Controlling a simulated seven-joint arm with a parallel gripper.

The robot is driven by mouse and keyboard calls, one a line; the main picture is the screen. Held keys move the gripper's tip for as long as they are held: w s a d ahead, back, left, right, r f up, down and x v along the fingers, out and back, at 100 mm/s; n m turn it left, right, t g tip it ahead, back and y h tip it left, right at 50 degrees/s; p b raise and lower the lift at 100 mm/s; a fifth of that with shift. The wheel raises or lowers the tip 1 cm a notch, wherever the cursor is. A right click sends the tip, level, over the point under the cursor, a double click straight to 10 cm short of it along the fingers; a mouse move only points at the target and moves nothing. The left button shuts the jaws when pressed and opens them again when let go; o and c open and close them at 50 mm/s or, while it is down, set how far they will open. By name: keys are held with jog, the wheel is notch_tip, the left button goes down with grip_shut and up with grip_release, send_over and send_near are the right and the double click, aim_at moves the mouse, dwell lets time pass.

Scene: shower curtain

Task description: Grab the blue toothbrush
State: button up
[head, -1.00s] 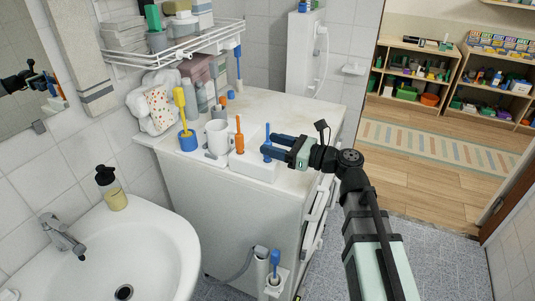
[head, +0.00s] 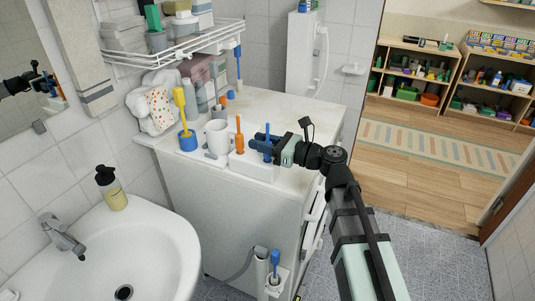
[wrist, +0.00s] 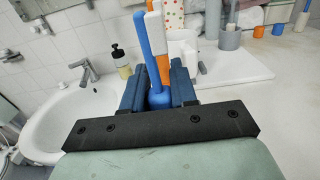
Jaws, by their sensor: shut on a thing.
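The blue toothbrush (head: 267,143) stands upright at the right end of a white holder (head: 250,168) on the white counter. My gripper (head: 267,145) reaches in from the right and is shut on it. In the wrist view the blue toothbrush (wrist: 147,42) rises between the two dark blue fingers of my gripper (wrist: 158,88), with a rounded blue part low between them. An orange toothbrush (head: 239,140) stands to its left on the same holder. The fingers partly hide the blue toothbrush in the head view.
A wire shelf (head: 180,48) hangs above the counter. A sink (head: 75,268) with a soap bottle (head: 112,195) is at lower left. The counter's back right is clear.

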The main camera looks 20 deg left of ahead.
grip_shut()
